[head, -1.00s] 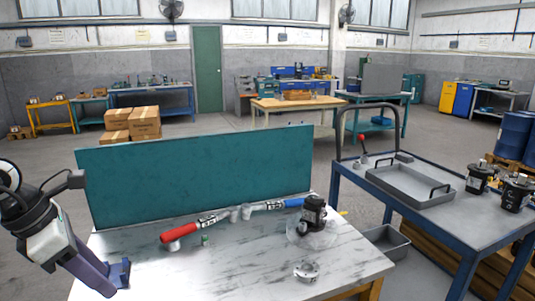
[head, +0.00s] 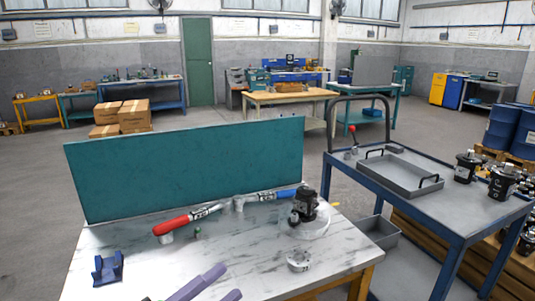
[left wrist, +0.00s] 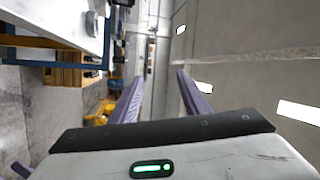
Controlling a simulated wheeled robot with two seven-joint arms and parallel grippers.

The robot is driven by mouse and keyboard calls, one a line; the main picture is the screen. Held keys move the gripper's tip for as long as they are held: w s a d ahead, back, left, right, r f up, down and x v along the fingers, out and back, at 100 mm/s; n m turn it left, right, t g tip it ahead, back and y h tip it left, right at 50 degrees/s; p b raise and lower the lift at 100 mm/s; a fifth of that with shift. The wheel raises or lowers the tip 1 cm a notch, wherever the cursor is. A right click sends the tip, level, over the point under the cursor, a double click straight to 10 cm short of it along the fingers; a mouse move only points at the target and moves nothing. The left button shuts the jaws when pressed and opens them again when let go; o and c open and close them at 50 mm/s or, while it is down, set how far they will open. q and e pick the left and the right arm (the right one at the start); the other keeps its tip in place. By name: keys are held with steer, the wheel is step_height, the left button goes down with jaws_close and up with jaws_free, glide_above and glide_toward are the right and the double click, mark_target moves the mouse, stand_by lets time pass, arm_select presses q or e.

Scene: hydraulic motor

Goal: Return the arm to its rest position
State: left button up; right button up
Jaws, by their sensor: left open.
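My left gripper (head: 229,280) shows at the bottom edge of the head view as two purple fingers over the front of the marble-topped table (head: 255,255). The rest of its arm is out of that picture. In the left wrist view the left gripper (left wrist: 160,75) has its two purple fingers wide apart with nothing between them. The floor and wall lie beyond them, and a table edge shows at upper left.
The table holds a blue bracket (head: 108,268), a red-handled tool (head: 172,225), a black motor (head: 305,205) and a round metal part (head: 299,261). A teal panel (head: 190,170) stands behind. A cart with a grey tray (head: 400,178) is at right.

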arm_select(q)
steer(key=s+a+f+n+y, duration=0.2)
steer(key=a+f+n+y, duration=0.25)
steer(key=f+n, duration=0.4)
steer(key=s+a+f+n+y, duration=0.3)
steer(key=f+n+y, duration=0.35)
steer(key=f, duration=0.35)
steer(key=s+f+n+g+y, duration=0.2)
steer(key=s+f+n+g, duration=0.3)
steer(key=s+f, duration=0.9)
steer(key=shift+s+a+f+n, duration=0.2)
steer(key=shift+s+a+n, duration=0.1)
steer(key=shift+n, duration=0.8)
steer(key=shift+w, duration=0.1)
